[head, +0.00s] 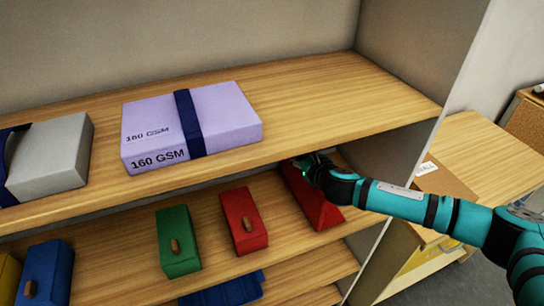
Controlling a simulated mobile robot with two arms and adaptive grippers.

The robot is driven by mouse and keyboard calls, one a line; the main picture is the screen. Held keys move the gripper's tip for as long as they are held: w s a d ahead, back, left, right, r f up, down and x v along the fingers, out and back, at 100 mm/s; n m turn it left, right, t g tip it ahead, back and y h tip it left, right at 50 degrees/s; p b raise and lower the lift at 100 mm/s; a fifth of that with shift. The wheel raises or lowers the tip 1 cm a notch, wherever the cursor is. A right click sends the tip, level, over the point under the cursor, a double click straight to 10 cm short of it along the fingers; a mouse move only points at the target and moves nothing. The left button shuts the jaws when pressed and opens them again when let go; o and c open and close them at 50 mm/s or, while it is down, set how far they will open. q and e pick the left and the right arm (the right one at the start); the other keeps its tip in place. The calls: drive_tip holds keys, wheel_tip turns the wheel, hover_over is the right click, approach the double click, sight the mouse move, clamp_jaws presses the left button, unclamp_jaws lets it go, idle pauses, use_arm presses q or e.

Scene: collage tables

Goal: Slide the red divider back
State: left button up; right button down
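A plain red wedge-like piece (318,208), which looks like the red divider, stands at the right end of the middle shelf. My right gripper (303,166) is at its top back part, under the front edge of the upper shelf. The gripper covers part of the red piece, and I cannot tell whether they touch. The fingers are too small and dark to show whether they are open or shut. A second red block (244,222) with a wooden knob stands to its left. My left gripper is out of view.
The upper shelf (330,100) overhangs closely and holds a purple 160 GSM pack (222,112) and a grey pack (52,158). Green (177,240) and blue (45,272) knobbed blocks stand further left. A side panel (385,170) closes the right. Another blue item (225,292) lies below.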

drive_tip(key=w+d+p, duration=0.2)
drive_tip(key=w+d, duration=0.1)
drive_tip(key=d, duration=0.7)
drive_tip(key=shift+w, duration=0.15)
drive_tip(key=c, duration=1.3)
unclamp_jaws()
drive_tip(key=v, duration=1.2)
